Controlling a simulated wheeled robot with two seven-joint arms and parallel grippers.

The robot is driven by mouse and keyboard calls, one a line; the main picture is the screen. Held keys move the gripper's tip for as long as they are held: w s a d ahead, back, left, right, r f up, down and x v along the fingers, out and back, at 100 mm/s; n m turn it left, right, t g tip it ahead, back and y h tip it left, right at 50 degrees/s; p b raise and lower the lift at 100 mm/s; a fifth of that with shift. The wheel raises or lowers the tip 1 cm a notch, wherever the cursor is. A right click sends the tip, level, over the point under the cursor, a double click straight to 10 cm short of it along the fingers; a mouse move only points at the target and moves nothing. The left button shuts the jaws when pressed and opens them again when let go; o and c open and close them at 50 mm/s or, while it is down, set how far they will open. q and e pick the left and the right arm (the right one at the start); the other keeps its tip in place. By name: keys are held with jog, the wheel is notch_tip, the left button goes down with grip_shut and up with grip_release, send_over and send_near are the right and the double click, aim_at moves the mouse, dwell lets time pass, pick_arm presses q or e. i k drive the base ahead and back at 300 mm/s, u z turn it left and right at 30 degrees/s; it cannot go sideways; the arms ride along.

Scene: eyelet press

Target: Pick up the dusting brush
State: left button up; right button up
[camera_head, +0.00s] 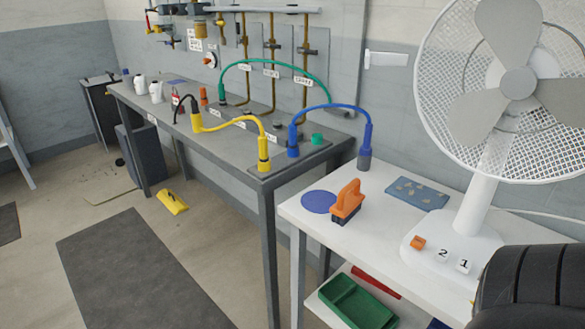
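The dusting brush (347,203) looks like an orange block with a raised orange handle and a dark underside. It stands on the white table (300,226) near its front left part, just right of a flat blue disc (317,202). Nothing holds it. Neither of my grippers shows in the head view.
A blue-grey plate (417,193) lies behind. A dark ribbed shape (530,290) fills the lower right corner. A grey bench (240,150) with coloured hoses stands left.

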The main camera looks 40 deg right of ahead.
aim_at(349, 203)
jog(key=i, duration=0.9)
jog(key=z, duration=2.8)
